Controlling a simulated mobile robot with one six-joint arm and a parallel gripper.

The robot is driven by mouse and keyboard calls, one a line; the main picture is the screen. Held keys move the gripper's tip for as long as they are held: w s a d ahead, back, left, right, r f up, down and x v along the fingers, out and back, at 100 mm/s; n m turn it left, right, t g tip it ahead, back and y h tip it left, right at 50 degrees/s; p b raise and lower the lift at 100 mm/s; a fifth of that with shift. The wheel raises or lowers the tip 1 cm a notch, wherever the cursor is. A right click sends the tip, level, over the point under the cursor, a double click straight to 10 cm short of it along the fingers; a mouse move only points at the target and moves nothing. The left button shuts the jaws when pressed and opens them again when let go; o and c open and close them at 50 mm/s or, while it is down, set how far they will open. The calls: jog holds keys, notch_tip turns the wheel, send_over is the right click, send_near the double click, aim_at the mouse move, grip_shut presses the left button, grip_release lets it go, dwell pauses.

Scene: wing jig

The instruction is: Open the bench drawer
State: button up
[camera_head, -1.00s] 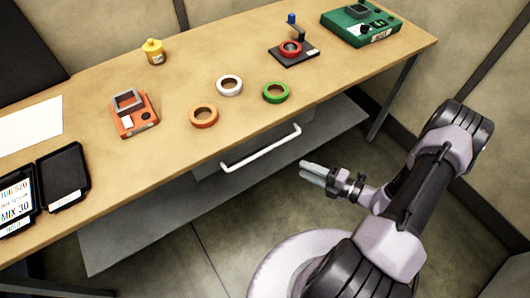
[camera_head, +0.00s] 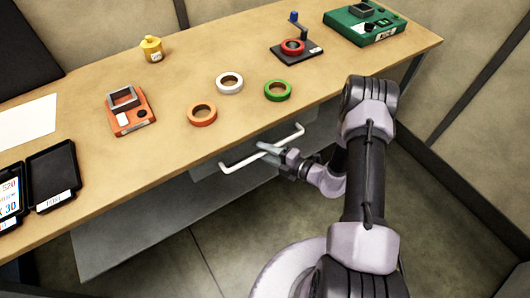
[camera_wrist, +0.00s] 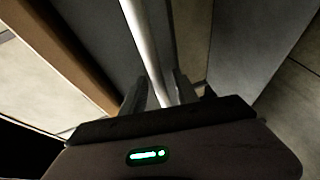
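The bench drawer (camera_head: 205,171) is a grey drawer under the wooden bench top, and its front looks close under the bench edge. Its white bar handle (camera_head: 240,163) runs along the front. My gripper (camera_head: 266,148) is at the middle of the handle. In the wrist view the handle (camera_wrist: 140,40) runs down between the two fingers of my gripper (camera_wrist: 160,88). The fingers stand on either side of the bar with some space between them. I cannot tell whether either finger touches it.
On the bench top (camera_head: 170,170) are an orange ring (camera_head: 202,121), a white ring (camera_head: 229,75), a green ring (camera_head: 290,92), an orange device (camera_head: 135,122) and a green case (camera_head: 350,32). A grey lower shelf (camera_head: 130,245) lies under the bench. The floor in front is clear.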

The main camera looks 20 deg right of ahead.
grip_shut()
dwell(1.4)
